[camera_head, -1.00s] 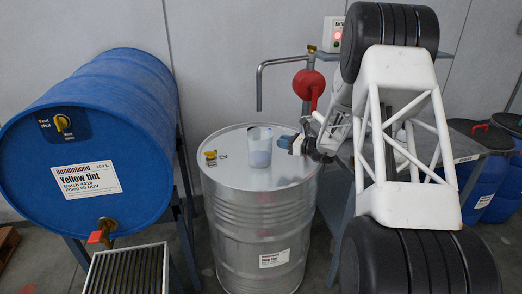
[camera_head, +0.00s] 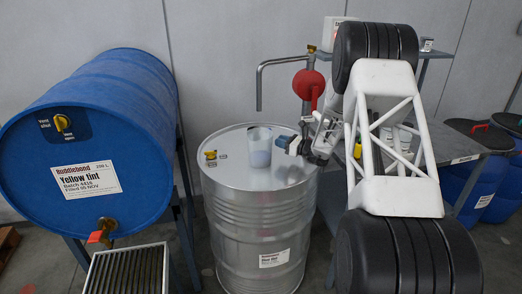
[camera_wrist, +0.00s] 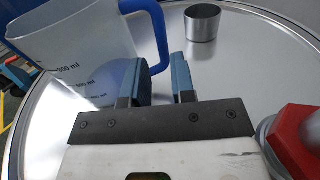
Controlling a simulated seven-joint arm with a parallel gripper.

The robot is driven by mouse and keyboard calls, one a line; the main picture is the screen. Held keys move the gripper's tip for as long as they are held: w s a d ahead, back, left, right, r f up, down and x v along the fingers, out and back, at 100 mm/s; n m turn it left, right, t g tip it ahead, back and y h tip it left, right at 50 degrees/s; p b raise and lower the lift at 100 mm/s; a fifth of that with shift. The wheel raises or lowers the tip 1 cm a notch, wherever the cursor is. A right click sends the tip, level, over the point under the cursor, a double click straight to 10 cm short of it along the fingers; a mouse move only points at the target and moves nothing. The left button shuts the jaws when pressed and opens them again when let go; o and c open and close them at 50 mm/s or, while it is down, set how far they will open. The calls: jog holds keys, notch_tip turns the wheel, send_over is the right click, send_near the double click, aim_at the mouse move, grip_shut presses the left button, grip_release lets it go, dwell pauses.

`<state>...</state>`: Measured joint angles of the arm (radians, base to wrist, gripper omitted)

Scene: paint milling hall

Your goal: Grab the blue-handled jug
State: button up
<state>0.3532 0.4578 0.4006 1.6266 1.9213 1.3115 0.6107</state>
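The jug (camera_head: 259,150) is translucent with measuring marks and stands upright on the steel drum's lid (camera_head: 232,181). In the wrist view the jug (camera_wrist: 80,45) fills the upper left, and its blue handle (camera_wrist: 160,35) faces my gripper. My gripper (camera_head: 284,143) is low over the lid, just right of the jug. In the wrist view my gripper (camera_wrist: 158,75) is open, with a clear gap between its blue-grey fingers. The handle's lower end runs behind the left finger; I cannot tell whether they touch. In the head view the gripper hides the handle.
A small metal cup (camera_wrist: 202,23) stands on the lid beyond the fingers. A red part (camera_wrist: 297,150) is close on the right in the wrist view. A bent pipe (camera_head: 260,80) with a red round part (camera_head: 308,84) rises behind. A blue drum (camera_head: 95,125) lies left.

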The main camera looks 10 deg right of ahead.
aim_at(270, 136)
jog(key=shift+w+a, duration=0.2)
jog(key=shift+w, duration=0.05)
jog(key=shift+r+x, duration=0.1)
jog(key=shift+x, duration=1.2)
jog(key=shift+r+x, duration=0.15)
jog(key=shift+x, duration=1.15)
jog(key=shift+d, duration=0.1)
grip_shut()
